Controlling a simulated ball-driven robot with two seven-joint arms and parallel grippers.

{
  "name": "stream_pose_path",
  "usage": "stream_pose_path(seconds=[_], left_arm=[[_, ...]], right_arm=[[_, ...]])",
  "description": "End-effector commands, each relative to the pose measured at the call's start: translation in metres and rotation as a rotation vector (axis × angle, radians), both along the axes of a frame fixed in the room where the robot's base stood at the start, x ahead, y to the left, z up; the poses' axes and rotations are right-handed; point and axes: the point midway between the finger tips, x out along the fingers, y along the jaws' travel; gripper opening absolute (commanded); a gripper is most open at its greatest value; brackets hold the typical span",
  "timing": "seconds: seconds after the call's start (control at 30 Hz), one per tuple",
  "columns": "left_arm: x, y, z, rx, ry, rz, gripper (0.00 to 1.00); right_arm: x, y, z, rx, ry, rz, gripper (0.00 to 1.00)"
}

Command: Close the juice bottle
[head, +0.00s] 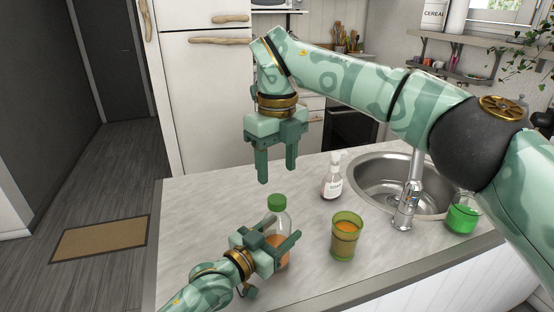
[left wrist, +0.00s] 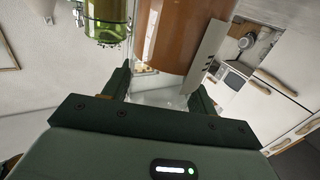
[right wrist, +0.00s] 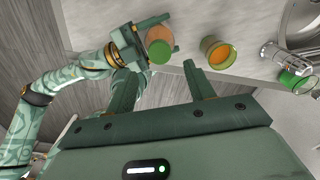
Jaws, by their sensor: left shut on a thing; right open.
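The juice bottle (head: 283,222) stands upright on the counter, clear with orange juice low inside. A green cap (head: 277,202) sits on its mouth; I cannot tell whether it is screwed tight. My left gripper (head: 284,248) is shut around the bottle's lower body, hiding part of it. The bottle fills the upper middle of the left wrist view (left wrist: 182,35). My right gripper (head: 277,175) is open and empty, pointing down above the cap, apart from it. In the right wrist view, the cap (right wrist: 159,51) shows from above, beyond the right fingers (right wrist: 160,75).
A green-tinted glass of orange drink (head: 346,236) stands right of the bottle. A white-labelled pump bottle (head: 331,180) stands behind, near the sink (head: 385,181) and tap (head: 408,200). A glass of green liquid (head: 463,214) is at the right. The counter's left part (head: 205,215) is clear.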

Motion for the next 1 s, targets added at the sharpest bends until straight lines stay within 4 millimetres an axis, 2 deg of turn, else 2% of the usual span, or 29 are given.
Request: stream_pose_path(seconds=[0.3, 0.43, 0.6, 0.87, 0.9, 1.0], left_arm=[[0.000, 0.000, -0.001, 0.001, 0.001, 0.000, 0.17], [0.000, 0.000, -0.001, 0.001, 0.001, 0.000, 0.17], [0.000, 0.000, 0.000, 0.001, 0.001, 0.000, 0.17], [0.000, 0.000, 0.000, 0.001, 0.001, 0.000, 0.17], [0.000, 0.000, 0.000, 0.001, 0.001, 0.000, 0.17], [0.000, 0.000, 0.000, 0.001, 0.001, 0.000, 0.17]], right_arm=[[-0.001, 0.000, -0.048, 0.002, 0.004, 0.000, 0.53], [0.000, 0.000, -0.064, 0.001, 0.003, -0.002, 0.53], [0.000, 0.000, -0.073, 0.002, 0.001, -0.002, 0.53], [0.000, 0.000, -0.074, 0.002, 0.001, -0.002, 0.53], [0.000, 0.000, -0.074, 0.002, 0.001, -0.002, 0.48], [0.000, 0.000, -0.074, 0.002, 0.001, -0.002, 0.20]])
